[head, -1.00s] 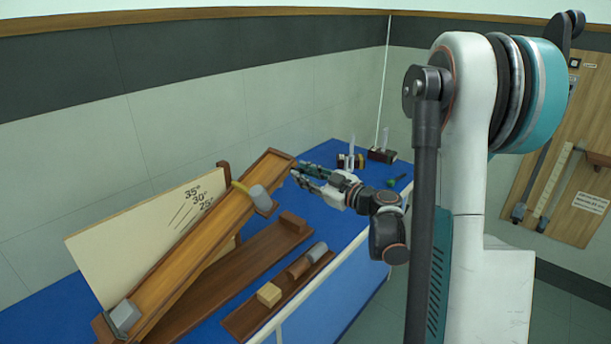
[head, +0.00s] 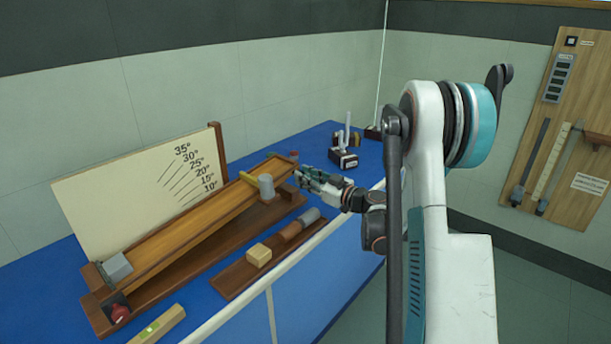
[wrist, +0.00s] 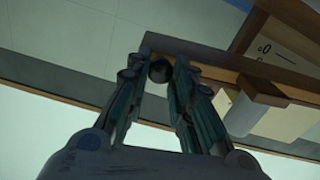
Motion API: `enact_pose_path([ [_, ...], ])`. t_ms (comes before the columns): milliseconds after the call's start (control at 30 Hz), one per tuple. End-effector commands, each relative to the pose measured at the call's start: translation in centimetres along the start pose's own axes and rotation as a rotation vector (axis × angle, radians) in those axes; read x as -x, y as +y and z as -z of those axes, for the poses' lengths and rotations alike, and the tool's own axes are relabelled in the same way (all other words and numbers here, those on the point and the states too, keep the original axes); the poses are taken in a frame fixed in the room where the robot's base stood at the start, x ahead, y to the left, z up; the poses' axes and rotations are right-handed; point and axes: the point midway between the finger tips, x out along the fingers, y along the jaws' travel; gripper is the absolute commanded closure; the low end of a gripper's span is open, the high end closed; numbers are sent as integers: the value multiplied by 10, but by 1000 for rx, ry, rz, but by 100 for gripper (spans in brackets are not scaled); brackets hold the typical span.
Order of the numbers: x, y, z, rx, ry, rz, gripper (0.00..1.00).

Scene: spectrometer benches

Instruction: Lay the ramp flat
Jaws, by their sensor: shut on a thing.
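The ramp (head: 200,222) is a long wooden channel, tilted with its right end raised above a dark wooden base (head: 190,272). A grey block (head: 117,268) sits at its low left end, and a grey cylinder (head: 266,187) is near its high end. My gripper (head: 299,174) is at the raised right end. In the wrist view, my gripper (wrist: 157,80) is shut on a dark round knob (wrist: 160,70) at the ramp's end (wrist: 190,52). The fingers partly hide that end in the head view.
An angle board (head: 110,205) stands behind the ramp. In front lies a tray (head: 232,282) with a wooden block (head: 258,255) and cylinders. A level (head: 157,325) lies at front left. A small stand (head: 344,158) is behind my gripper on the blue bench.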

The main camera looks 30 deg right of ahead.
Motion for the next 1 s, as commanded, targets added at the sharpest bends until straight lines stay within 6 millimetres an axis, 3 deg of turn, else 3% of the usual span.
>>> enact_pose_path([
  [300, 0, 0, 0, -3, 0, 1, 100],
  [333, 0, 0, 0, -3, 0, 0, 72],
  [400, 0, 0, 0, -2, 0, 0, 58],
  [767, 2, 0, 0, -2, 0, -1, 58],
  [1000, 32, 1, 0, -2, 0, -4, 58],
])
